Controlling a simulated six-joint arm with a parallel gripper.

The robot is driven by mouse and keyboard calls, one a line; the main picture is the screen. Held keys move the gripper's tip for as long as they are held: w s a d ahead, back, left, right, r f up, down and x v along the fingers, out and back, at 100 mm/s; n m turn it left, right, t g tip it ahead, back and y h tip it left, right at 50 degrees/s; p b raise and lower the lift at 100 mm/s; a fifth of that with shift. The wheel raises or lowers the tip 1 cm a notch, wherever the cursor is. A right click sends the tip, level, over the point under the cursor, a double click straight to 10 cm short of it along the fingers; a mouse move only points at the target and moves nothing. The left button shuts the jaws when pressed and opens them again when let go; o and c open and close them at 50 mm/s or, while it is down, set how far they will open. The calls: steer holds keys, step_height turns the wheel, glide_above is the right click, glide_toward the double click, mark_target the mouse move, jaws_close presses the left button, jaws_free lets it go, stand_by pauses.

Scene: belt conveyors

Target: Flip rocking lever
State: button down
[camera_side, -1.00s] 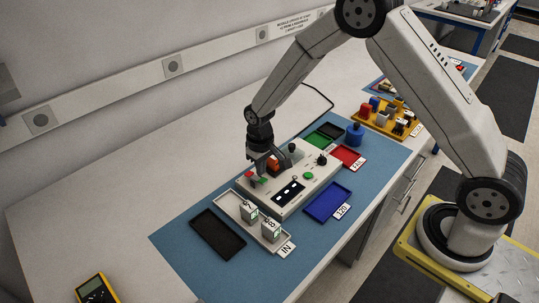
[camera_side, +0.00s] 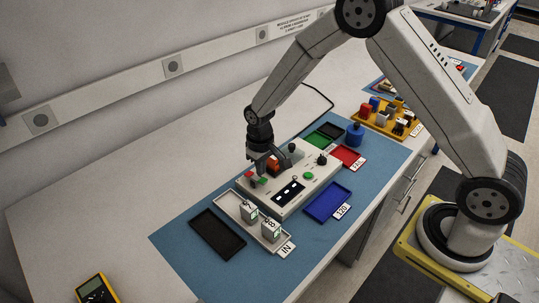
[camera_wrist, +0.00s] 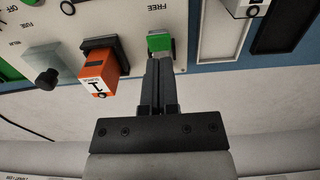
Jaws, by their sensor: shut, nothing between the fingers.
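The orange rocker lever (camera_wrist: 97,76), marked "I", stands tilted in a black square frame on the panel in the wrist view. In the side view an orange-red part of it (camera_side: 273,165) shows beside the fingers on the light control box (camera_side: 293,203). My gripper (camera_wrist: 160,56) is shut and empty. Its fingertips point at a small green part (camera_wrist: 159,42) below the "FREE" label, to the right of the orange lever. Whether they touch the green part cannot be told. In the side view my gripper (camera_side: 263,172) is low over the box's left end.
A dark knob (camera_wrist: 46,79) stands left of the lever. A white tray (camera_side: 228,202) with two marked blocks lies in front of the box. A black tray (camera_side: 217,234), a blue tray (camera_side: 327,202) and a red tray (camera_side: 347,156) surround it on the blue mat.

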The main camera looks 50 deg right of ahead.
mark_target(261, 179)
steer(key=shift+f, duration=1.4)
stand_by(1.4)
steer(key=shift+r, duration=3.5)
steer(key=shift+s+d+r, duration=0.15)
steer(key=shift+s+r, duration=0.3)
steer(key=s+d+r+t, duration=0.1)
steer(key=s+r, duration=0.2)
steer(key=s, duration=0.5)
steer(key=s+d+r+t, duration=0.1)
steer(key=s+r, duration=0.3)
steer(key=s, duration=0.5)
steer(key=shift+d+t, duration=0.3)
steer(key=shift+d, duration=0.05)
